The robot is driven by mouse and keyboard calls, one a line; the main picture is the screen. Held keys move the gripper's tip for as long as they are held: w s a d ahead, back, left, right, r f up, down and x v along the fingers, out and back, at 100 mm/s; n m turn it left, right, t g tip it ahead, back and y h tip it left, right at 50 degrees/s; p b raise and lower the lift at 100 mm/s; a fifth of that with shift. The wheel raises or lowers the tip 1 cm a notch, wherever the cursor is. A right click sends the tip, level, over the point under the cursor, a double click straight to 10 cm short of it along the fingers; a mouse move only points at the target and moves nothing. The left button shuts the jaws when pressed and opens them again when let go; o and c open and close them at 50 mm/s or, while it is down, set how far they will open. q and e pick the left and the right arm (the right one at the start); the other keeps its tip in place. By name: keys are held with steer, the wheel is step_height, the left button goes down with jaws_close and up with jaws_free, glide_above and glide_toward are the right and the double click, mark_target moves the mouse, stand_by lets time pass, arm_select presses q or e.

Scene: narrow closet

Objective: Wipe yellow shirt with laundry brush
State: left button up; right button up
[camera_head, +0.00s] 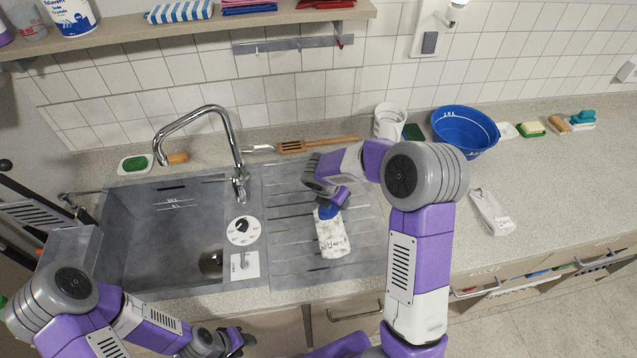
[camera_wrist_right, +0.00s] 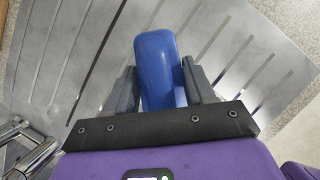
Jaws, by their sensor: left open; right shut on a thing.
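My right gripper (camera_head: 325,204) is shut on a blue object (camera_head: 328,212), which looks like the handle of the laundry brush. In the right wrist view this smooth blue handle (camera_wrist_right: 160,62) sits between the two dark fingers of the gripper (camera_wrist_right: 158,88). The brush is at the far end of a whitish, dark-speckled folded cloth (camera_head: 333,240) on the ribbed drainboard; I cannot tell whether they touch. Bristles are hidden. No clearly yellow shirt shows. My left gripper (camera_head: 240,341) is open and empty, low in front of the counter.
The grey sink (camera_head: 160,235) with a chrome faucet (camera_head: 237,165) lies left of the drainboard (camera_head: 285,205). Another pale cloth (camera_head: 491,212) lies right. The right counter is mostly clear.

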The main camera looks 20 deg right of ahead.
steer(key=shift+w+a, duration=0.25)
steer(key=shift+a, duration=0.7)
steer(key=shift+w+a, duration=0.2)
steer(key=shift+a, duration=0.75)
steer(key=r+p, duration=0.2)
steer(key=r, duration=0.1)
steer(key=shift+w+a+r, duration=0.1)
steer(key=shift+a+r, duration=0.05)
steer(key=shift+a, duration=0.25)
step_height(320, 180, up, 5)
steer(key=p, duration=0.4)
steer(key=shift+f, duration=0.2)
